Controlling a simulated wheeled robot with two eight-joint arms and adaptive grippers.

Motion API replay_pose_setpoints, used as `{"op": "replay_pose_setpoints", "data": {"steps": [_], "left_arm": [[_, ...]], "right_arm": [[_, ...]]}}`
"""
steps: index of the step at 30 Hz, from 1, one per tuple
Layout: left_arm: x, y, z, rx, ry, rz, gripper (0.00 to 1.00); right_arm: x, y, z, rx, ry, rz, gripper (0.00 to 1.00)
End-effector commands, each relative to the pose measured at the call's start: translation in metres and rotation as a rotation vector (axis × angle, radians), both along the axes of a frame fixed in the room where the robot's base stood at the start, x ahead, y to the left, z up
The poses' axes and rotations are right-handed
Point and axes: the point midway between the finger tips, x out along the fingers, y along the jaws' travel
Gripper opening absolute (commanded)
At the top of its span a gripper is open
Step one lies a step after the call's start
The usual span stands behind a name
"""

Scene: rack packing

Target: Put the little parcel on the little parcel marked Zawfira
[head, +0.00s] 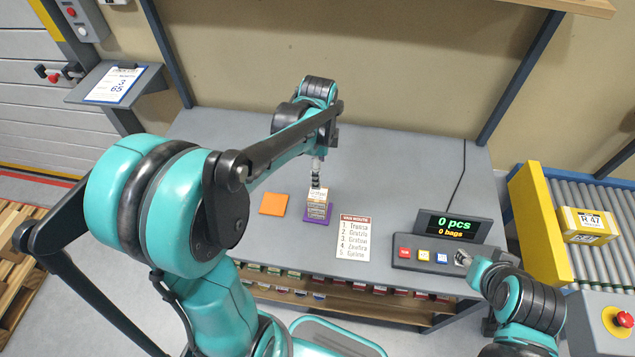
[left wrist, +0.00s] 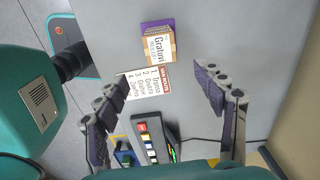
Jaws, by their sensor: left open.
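A small stack of little parcels (head: 317,200) stands on a purple mat (head: 310,222). Its layers look like more than one parcel, but the lower names are too small to read. In the left wrist view the top parcel (left wrist: 157,47) is brown with a white label reading "Gratovi". No parcel marked Zawfira can be made out. My left gripper (head: 316,178) is above the stack in the head view. In the left wrist view my left gripper (left wrist: 158,95) has its fingers wide apart with nothing between them. My right gripper (head: 463,258) is by the console, small and partly hidden.
An empty orange mat (head: 273,204) lies left of the stack. A white van route list (head: 352,238) lies right of it. A console (head: 440,250) reading "0 pcs, 0 bags" is further right. A roller conveyor (head: 610,215) carries a yellow box (head: 588,225). The table's back is clear.

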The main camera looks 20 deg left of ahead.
Motion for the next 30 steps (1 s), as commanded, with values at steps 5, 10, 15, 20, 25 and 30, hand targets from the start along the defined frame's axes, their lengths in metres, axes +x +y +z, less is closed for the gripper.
{"op": "replay_pose_setpoints", "data": {"steps": [5,10,15,20,25,30], "left_arm": [[-0.025,-0.012,0.024,-0.006,-0.107,0.220,0.70],[-0.054,-0.025,0.044,-0.057,-0.244,0.503,0.70],[-0.083,-0.036,0.054,-0.153,-0.368,0.781,0.70],[-0.105,-0.044,0.056,-0.271,-0.457,1.010,0.70],[-0.117,-0.049,0.054,-0.368,-0.505,1.164,0.70],[-0.120,-0.050,0.054,-0.406,-0.519,1.217,0.70]], "right_arm": [[0.000,0.000,0.000,0.000,0.000,0.000,0.40],[0.000,0.000,0.000,0.000,0.000,0.000,0.40],[0.000,0.000,0.000,0.000,0.000,0.000,0.40],[0.000,0.000,0.000,0.000,0.000,0.000,0.40],[0.000,0.000,0.000,0.000,0.000,0.000,0.40],[0.000,0.000,0.000,0.000,0.000,0.000,0.40]]}}
